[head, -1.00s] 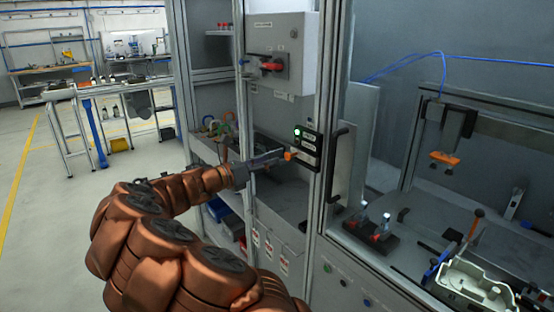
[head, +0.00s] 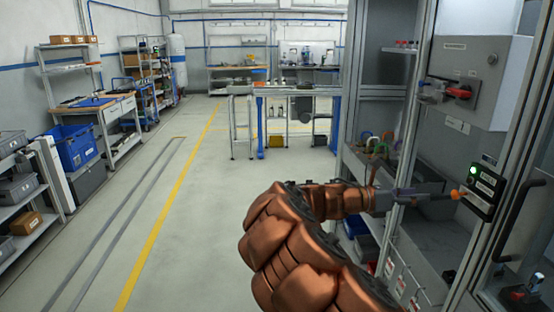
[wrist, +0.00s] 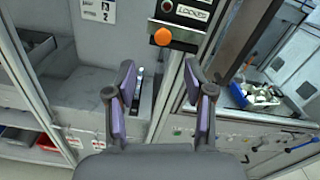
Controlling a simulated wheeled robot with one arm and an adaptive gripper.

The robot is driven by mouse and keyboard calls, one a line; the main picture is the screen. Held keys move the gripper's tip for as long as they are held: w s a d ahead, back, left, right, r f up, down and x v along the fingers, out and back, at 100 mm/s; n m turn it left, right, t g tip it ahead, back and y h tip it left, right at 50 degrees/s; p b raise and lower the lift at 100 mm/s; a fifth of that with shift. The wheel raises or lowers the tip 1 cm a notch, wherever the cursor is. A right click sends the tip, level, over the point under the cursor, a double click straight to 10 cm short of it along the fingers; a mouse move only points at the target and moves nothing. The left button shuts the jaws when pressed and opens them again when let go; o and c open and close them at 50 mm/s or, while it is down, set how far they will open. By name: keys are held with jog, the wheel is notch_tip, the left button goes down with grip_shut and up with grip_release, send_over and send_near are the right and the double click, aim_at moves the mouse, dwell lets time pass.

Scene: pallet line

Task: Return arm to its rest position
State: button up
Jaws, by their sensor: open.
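My brown-orange arm reaches from the bottom of the head view toward the cabinet at the right. My gripper (head: 436,195) is open there, near a black lock panel (head: 485,190) with a lit green lamp and an orange knob (head: 457,195). In the wrist view my gripper (wrist: 162,82) shows two spread fingers with purple pads and nothing between them. The orange knob (wrist: 162,37) is beyond the fingertips, apart from them, on the panel whose label seems to read LOCKED.
The cabinet frame post (head: 404,150) stands beside my forearm. A door handle (head: 520,205) juts out at the right. A red-handled switch box (head: 480,75) is above the panel. The floor (head: 190,230) with a yellow line (head: 165,210) is clear at the left. Shelves (head: 30,185) line the far left.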

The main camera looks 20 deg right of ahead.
jog(key=s+a+f+m+y, duration=0.2)
jog(key=s+a+m+y, duration=0.55)
jog(key=s, duration=0.65)
jog(key=s+a+f+m+t+y, duration=0.1)
jog(key=s+a+f+m+y, duration=0.2)
jog(key=a, duration=0.7)
jog(key=s+a+f+m+t+y, duration=0.1)
jog(key=s+a+f+m+y, duration=0.2)
jog(key=a, duration=0.7)
jog(key=s+a+f+m+y, duration=0.4)
jog(key=s+a, duration=0.3)
jog(key=a, duration=0.3)
jog(key=shift+a+f+t, duration=0.3)
jog(key=shift+f+t, duration=0.1)
jog(key=shift+f, duration=0.35)
jog(key=shift+m, duration=0.25)
jog(key=shift+c, duration=1.1)
jog(key=shift+d, duration=0.15)
